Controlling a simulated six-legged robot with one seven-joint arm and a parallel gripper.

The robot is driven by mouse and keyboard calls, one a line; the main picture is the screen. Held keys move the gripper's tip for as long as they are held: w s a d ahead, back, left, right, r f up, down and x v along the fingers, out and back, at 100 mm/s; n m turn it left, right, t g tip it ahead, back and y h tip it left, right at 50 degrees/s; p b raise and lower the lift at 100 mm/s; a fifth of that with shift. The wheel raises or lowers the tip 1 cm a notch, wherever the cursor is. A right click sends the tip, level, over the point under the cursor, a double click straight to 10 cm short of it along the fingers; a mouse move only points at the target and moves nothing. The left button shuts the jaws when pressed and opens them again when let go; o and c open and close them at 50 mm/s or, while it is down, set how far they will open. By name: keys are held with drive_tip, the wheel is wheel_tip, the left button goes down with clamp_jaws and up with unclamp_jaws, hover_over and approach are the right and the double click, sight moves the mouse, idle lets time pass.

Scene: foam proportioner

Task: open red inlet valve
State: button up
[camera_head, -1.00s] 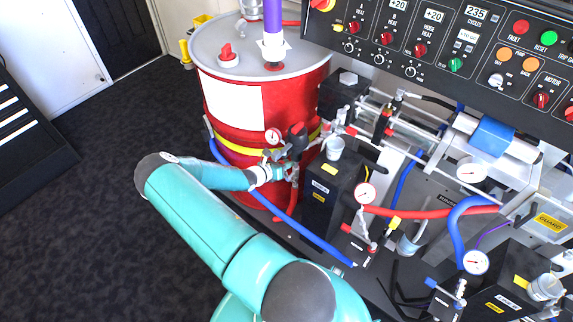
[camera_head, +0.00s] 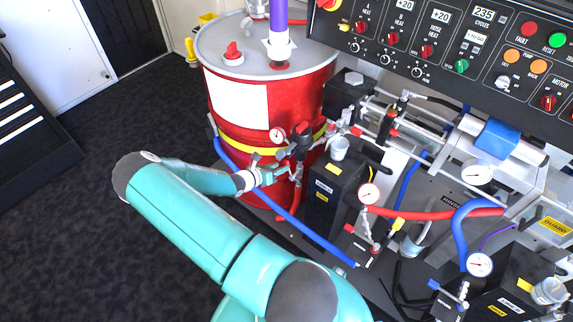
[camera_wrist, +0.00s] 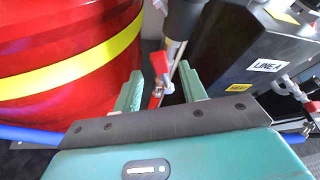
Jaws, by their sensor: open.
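The red valve handle (camera_wrist: 159,62) shows in the wrist view, upright in the picture beside a metal pipe below a dark cylindrical fitting (camera_wrist: 184,17). My gripper (camera_wrist: 163,88) is open, one teal finger on each side of the handle's line. The handle appears ahead of the fingertips, and I see no contact. In the head view, my gripper (camera_head: 280,174) is at the lower right side of the red drum (camera_head: 240,138), just left of the fitting (camera_head: 302,138). The valve handle is too small to make out clearly there.
A black pump box (camera_head: 333,195) labelled LINEA stands close to the right of my gripper. A blue hose (camera_head: 310,236) runs below it. A gauge (camera_head: 277,135) sits above. Dark floor (camera_head: 70,220) at left is clear.

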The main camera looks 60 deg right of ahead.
drive_tip(key=v, duration=0.7)
